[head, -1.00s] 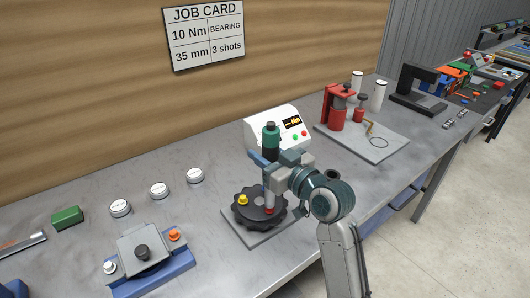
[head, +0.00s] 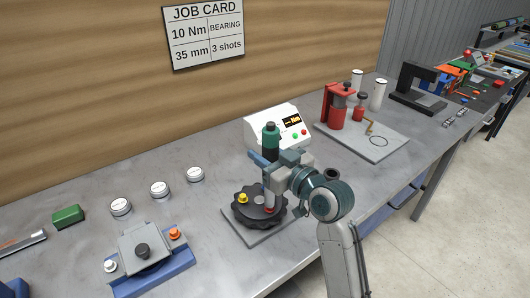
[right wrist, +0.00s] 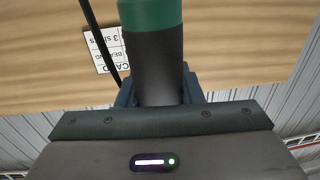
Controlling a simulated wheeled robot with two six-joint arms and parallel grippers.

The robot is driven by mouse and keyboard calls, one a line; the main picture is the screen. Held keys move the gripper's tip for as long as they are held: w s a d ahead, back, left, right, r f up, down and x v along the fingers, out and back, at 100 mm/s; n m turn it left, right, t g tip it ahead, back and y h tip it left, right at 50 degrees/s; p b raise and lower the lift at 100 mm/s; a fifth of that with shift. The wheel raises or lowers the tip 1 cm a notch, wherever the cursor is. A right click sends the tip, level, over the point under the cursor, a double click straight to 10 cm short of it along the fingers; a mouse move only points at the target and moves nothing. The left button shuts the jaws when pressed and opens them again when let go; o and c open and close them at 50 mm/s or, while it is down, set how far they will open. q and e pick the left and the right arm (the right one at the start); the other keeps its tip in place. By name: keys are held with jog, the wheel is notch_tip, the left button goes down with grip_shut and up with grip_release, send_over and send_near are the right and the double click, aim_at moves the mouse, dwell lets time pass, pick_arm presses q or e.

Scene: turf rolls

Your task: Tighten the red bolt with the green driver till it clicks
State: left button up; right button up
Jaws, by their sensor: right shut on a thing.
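The green driver (head: 271,138) stands upright in the head view, its green top above my right gripper (head: 270,160). My right gripper is shut on the driver's dark body, which also shows in the right wrist view (right wrist: 155,65). The driver's grey shaft points down to the red bolt (head: 270,209) on a black lobed part (head: 256,216). The driver's tip appears to be at the bolt, but contact is too small to tell. A yellow bolt (head: 242,198) sits on the left of the black part. My left gripper is not in view.
A white box with a display (head: 287,122) stands behind the driver. A blue fixture with a grey plate (head: 150,265) is at the front left, with several white round caps (head: 160,189) behind it. A red press (head: 337,108) on a grey plate stands to the right.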

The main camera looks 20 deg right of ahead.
aim_at(265, 132)
jog(key=shift+f, duration=0.6)
dwell(1.6)
jog(key=shift+r+p, duration=0.8)
jog(key=shift+p, duration=0.2)
notch_tip(265, 132, up, 6)
jog(key=p, duration=0.5)
jog(key=shift+f, duration=0.15)
